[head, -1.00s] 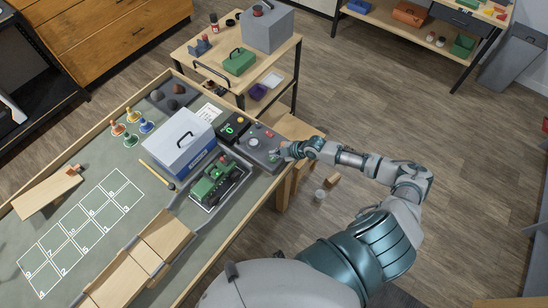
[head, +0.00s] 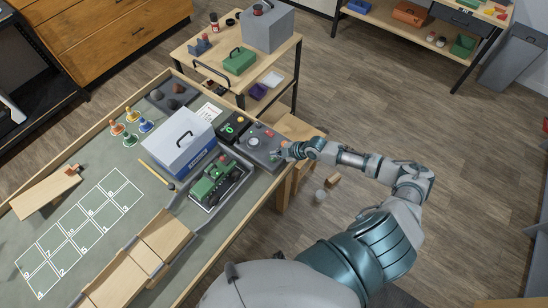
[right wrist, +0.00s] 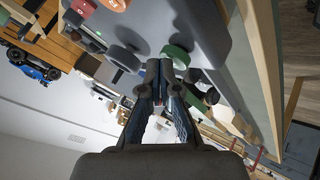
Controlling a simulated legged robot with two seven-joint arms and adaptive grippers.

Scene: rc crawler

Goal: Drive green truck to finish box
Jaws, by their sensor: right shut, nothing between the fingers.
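The green truck (head: 212,184) stands in a pale-outlined rectangle on the table, just in front of the white and blue box. A grey control panel (head: 256,143) with a light round knob and a red button sits at the table's right end. My right gripper (head: 284,153) is shut and empty at the panel's right edge. In the right wrist view the closed fingers (right wrist: 160,68) are close to a green round control (right wrist: 176,55); contact is unclear. A grey disc (right wrist: 125,58) is left of them. I cannot tell which marking is the finish box. My left gripper is not in view.
A white and blue box (head: 180,140) stands behind the truck. Wooden ramps (head: 130,276) and a numbered white grid (head: 78,232) lie leftward. A black unit with a green display (head: 230,128) is beside the panel. A side table (head: 215,50) stands behind.

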